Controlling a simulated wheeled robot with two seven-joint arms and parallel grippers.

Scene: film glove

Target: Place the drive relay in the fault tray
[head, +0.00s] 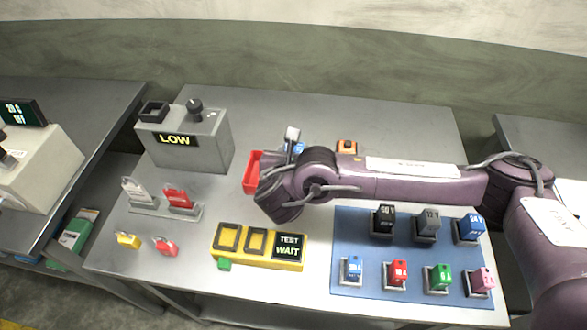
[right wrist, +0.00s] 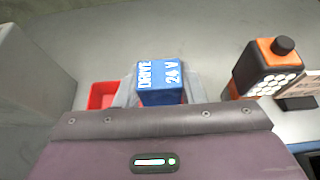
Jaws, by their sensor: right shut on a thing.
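My right gripper (head: 294,143) is shut on a blue drive relay (right wrist: 161,84), marked "DRIVE 24 V", which shows between the grey fingers in the right wrist view. In the head view only a sliver of its blue (head: 298,148) shows behind my wrist. The red fault tray (head: 252,173) is just left of my right gripper, partly hidden by my arm. It also shows in the right wrist view (right wrist: 101,95), to the left of the relay. The relay's height over the table is hard to judge. My left gripper is not in view.
A grey tester reading "LOW" (head: 187,143) stands left of the tray. A yellow test block (head: 258,247) and a blue mat (head: 405,250) with several relays and fuses lie nearer. An orange-black lamp (right wrist: 267,68) stands to the right. The table's back right is clear.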

